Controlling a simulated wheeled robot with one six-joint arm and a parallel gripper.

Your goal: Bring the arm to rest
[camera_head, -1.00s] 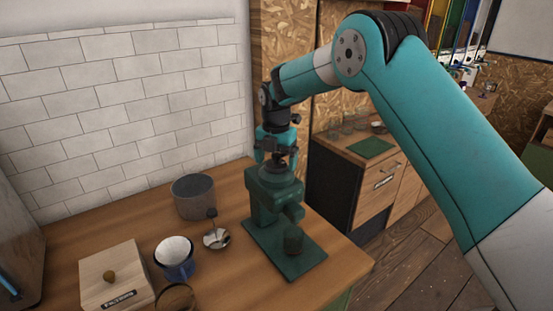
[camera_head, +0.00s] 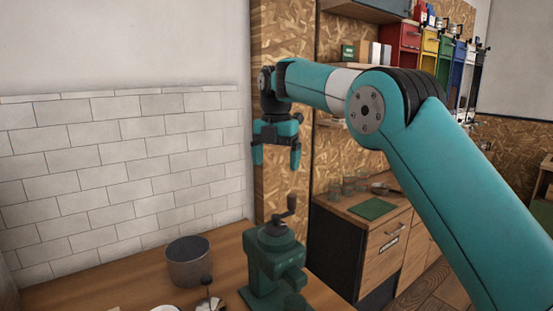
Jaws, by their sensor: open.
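My gripper (camera_head: 276,158) hangs at the end of my teal arm (camera_head: 440,180), pointing down with its two fingers apart and nothing between them. It is in the air above the dark green hand grinder (camera_head: 272,258), clear of the crank handle (camera_head: 284,216) on its top. The grinder stands upright on the wooden counter (camera_head: 110,288). Its lower front part is cut off by the frame's bottom edge.
A grey cylindrical pot (camera_head: 188,264) stands left of the grinder. A small dark-knobbed tool (camera_head: 207,283) shows at the bottom edge. A tiled wall (camera_head: 110,170) rises behind the counter. A wooden cabinet (camera_head: 382,255) with a green mat (camera_head: 373,209) stands to the right.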

